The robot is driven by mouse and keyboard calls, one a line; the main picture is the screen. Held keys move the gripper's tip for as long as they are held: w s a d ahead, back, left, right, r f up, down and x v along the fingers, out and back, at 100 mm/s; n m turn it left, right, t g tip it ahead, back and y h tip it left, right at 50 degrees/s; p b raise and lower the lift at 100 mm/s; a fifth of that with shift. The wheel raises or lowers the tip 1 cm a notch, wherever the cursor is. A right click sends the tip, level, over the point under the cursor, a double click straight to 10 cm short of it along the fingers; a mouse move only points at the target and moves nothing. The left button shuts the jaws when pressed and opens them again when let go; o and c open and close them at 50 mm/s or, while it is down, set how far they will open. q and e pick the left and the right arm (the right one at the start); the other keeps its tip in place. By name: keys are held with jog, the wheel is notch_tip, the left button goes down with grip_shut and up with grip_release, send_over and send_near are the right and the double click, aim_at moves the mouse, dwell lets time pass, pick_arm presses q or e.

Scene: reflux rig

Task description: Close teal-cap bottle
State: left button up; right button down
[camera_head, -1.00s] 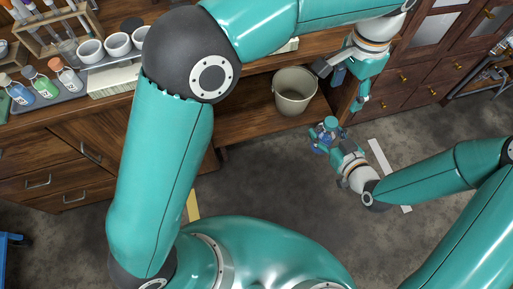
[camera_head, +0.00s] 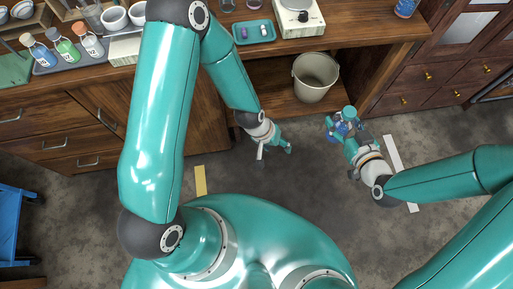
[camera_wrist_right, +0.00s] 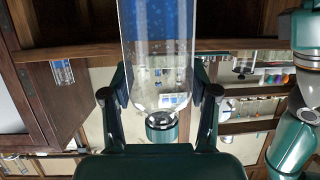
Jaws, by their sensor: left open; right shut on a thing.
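The bottle (camera_head: 345,129) is held in my right gripper (camera_head: 342,131) above the floor, in front of the bench's right end. In the right wrist view the clear bottle (camera_wrist_right: 160,75) stands between both fingers, with a blue part at the picture's top. A teal cap-like piece (camera_wrist_right: 161,127) shows at its narrow lower end. A teal round top (camera_head: 349,112) shows on the bottle in the head view. I cannot tell how tightly the cap sits. My left gripper (camera_head: 274,151) is open and empty, left of the bottle and apart from it.
A beige bucket (camera_head: 315,78) stands on the bench's lower shelf behind the grippers. The bench top holds a teal tray (camera_head: 254,33), a white device (camera_head: 298,18) and several capped bottles at left. Another bottle (camera_head: 405,8) stands at the right end. Floor between the grippers is clear.

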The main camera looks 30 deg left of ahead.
pick_arm(q)
jog(key=s+a+f+g, duration=0.1)
jog(key=s+a+f, duration=0.1)
jog(key=s, duration=0.7)
jog(key=shift+s+f, duration=0.3)
jog(key=shift+s, duration=0.05)
jog(key=shift+a, duration=0.1)
pick_arm(e)
jog(key=shift+r, duration=0.1)
jog(key=w+d+r+m+t+h, duration=0.1)
jog(key=w+d+m+h, duration=0.1)
jog(key=d+m+h, duration=0.2)
jog(key=w+d+r+m+t+h, duration=0.2)
jog(key=w+d+m+h, duration=0.1)
jog(key=d, duration=0.8)
jog(key=shift+d+r+m+h, duration=0.3)
jog(key=shift+m+h, duration=0.2)
jog(key=shift+h, duration=0.5)
